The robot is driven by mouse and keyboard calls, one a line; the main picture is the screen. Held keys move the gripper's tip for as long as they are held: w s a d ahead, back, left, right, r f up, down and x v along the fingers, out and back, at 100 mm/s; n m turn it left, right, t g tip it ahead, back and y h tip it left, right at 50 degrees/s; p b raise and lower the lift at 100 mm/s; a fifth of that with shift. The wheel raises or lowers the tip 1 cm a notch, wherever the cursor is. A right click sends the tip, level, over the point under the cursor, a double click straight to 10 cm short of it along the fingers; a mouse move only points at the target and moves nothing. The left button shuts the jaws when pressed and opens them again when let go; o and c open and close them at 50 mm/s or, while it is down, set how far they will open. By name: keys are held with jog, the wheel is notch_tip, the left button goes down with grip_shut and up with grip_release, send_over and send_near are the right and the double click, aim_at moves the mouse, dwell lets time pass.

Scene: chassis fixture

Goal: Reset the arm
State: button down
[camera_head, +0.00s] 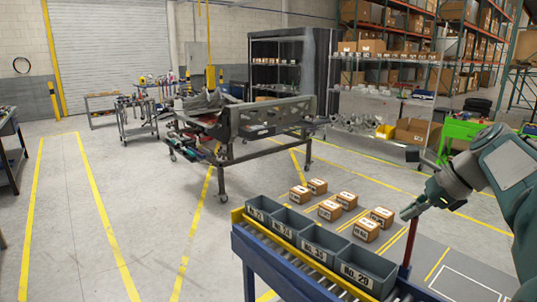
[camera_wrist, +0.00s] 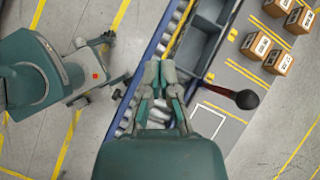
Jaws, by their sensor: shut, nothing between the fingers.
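My arm (camera_head: 495,165) reaches in from the right edge of the head view, with my gripper (camera_head: 408,212) pointing left and down above the near end of the conveyor. In the wrist view my gripper (camera_wrist: 160,66) has its fingertips together, with nothing between them. A red lever (camera_head: 410,243) stands upright at the conveyor's right side, just under my gripper in the head view. In the wrist view its dark ball knob (camera_wrist: 248,99) lies to the right of my fingers, apart from them. The gripper hides the knob in the head view.
A blue roller conveyor (camera_head: 250,252) carries a row of grey numbered bins (camera_head: 367,271). A chassis on a wheeled fixture (camera_head: 265,118) stands further back.

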jog(key=s+a+f+n+h, duration=0.2)
jog(key=s+a+f+n, duration=0.2)
jog(key=s+n, duration=0.3)
jog(key=s+a+f+n+t+h, duration=0.1)
jog(key=s+a+f+n+h, duration=0.1)
jog(key=s+a+f+n, duration=0.3)
jog(key=s+a+f+n+h, duration=0.2)
jog(key=s+a+f+n, duration=0.2)
jog(key=s+n, duration=0.5)
jog(key=shift+a+f+n+t, duration=0.15)
jog(key=shift+a+n+t, duration=0.2)
jog(key=shift+n, duration=0.15)
